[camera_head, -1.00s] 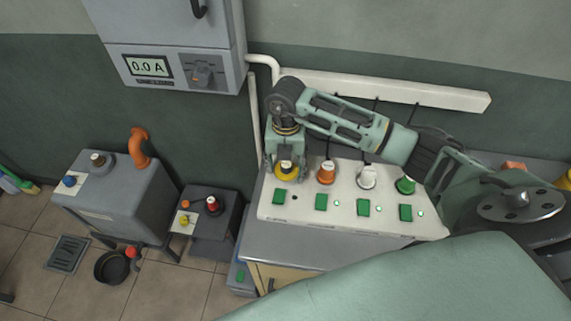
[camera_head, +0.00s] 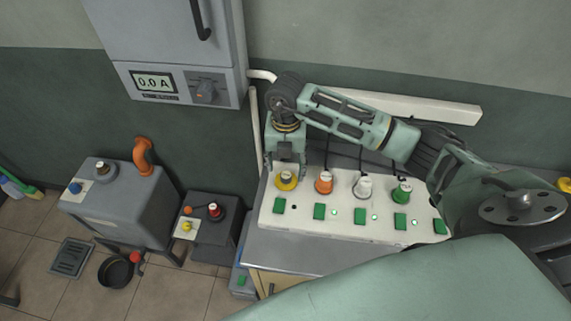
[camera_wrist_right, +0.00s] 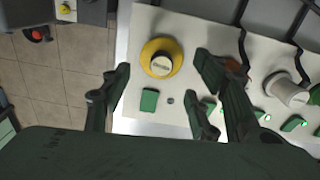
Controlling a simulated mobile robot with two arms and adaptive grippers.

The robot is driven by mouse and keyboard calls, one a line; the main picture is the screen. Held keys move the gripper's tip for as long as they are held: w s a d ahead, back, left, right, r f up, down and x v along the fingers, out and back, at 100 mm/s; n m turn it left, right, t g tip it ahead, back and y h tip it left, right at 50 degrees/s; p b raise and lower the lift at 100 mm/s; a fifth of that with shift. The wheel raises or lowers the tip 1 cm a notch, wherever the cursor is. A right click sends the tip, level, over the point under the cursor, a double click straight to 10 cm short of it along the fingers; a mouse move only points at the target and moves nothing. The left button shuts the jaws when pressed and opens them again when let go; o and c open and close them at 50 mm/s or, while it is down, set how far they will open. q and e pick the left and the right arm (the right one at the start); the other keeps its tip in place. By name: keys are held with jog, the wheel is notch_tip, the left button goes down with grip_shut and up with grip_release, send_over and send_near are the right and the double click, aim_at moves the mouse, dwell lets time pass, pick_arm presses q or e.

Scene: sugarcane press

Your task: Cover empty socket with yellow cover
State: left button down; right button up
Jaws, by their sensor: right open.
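The yellow cover (camera_head: 286,181) sits at the left end of the white panel (camera_head: 300,222), in the place at the left of the row. In the right wrist view the yellow cover (camera_wrist_right: 161,58) is round with a pale grey centre, and no cable shows on it. My right gripper (camera_head: 286,160) is open just above and behind it. In the right wrist view its two fingers (camera_wrist_right: 158,82) stand apart on either side of the cover, and I see no contact. My left gripper is not in view.
Orange (camera_head: 324,182), white (camera_head: 363,186) and green (camera_head: 401,191) plugs with cables stand to the right on the panel. Green switches (camera_head: 319,211) line its front. A grey machine (camera_head: 125,200) and a dark box (camera_head: 208,224) stand on the floor at left.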

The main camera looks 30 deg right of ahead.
aim_at(286, 175)
notch_tip(286, 175, up, 5)
jog(key=p, duration=0.3)
jog(key=shift+r, duration=0.1)
dwell(0.6)
